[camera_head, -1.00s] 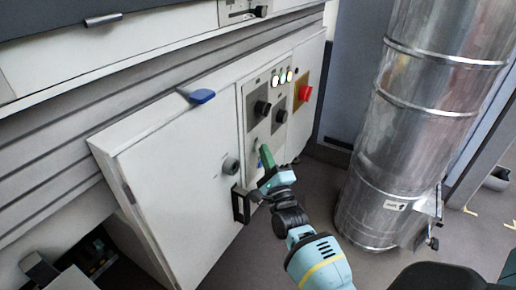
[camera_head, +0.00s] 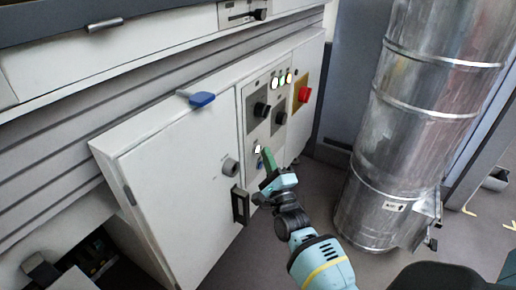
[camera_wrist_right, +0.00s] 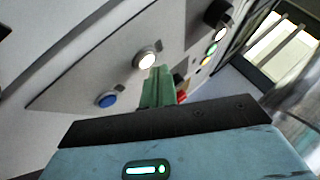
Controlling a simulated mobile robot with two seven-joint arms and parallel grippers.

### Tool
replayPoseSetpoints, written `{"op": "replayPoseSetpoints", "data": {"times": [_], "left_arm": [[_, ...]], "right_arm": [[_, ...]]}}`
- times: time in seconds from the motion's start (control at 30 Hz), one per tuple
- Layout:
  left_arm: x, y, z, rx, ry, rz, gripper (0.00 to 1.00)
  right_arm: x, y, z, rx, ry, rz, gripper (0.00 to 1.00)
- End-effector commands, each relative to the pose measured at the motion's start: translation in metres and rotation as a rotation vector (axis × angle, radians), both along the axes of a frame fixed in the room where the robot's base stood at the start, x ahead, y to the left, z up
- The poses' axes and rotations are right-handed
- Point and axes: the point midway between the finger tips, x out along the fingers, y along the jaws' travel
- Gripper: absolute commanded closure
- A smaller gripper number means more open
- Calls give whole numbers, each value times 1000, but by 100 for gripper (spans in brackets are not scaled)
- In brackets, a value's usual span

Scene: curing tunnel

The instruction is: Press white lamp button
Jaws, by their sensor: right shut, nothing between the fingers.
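The white lamp button (camera_head: 257,149) glows white low on the grey control panel of the white cabinet. It also shows lit in the right wrist view (camera_wrist_right: 147,60). My right gripper (camera_head: 266,150) is shut, with its green fingers together and nothing between them. Its fingertips are just to the right of the white button in the head view. In the right wrist view, the green fingers (camera_wrist_right: 158,87) end close beside the button; I cannot tell whether they touch it. My left gripper is not in view.
A blue button (camera_wrist_right: 106,99) sits beside the white one. Black knobs (camera_head: 262,109), small lit lamps (camera_head: 282,79) and a red emergency button (camera_head: 304,95) are higher up. A blue handle (camera_head: 202,99) and a black handle (camera_head: 240,205) jut out. A metal duct (camera_head: 400,140) stands right.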

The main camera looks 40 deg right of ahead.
Motion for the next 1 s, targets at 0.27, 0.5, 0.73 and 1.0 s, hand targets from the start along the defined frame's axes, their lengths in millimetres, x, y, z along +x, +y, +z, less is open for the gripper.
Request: {"op": "replayPoseSetpoints", "data": {"times": [0.27, 0.5, 0.73, 1.0], "left_arm": [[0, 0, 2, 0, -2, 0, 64], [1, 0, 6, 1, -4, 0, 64], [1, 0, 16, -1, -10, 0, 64], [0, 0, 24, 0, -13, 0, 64]], "right_arm": [[-4, -2, 0, 0, -1, 0, 100], [-10, -4, 1, 0, 0, -1, 100], [-28, -12, 2, -2, 0, -1, 100], [-47, -20, 2, -1, -1, -1, 100]]}}
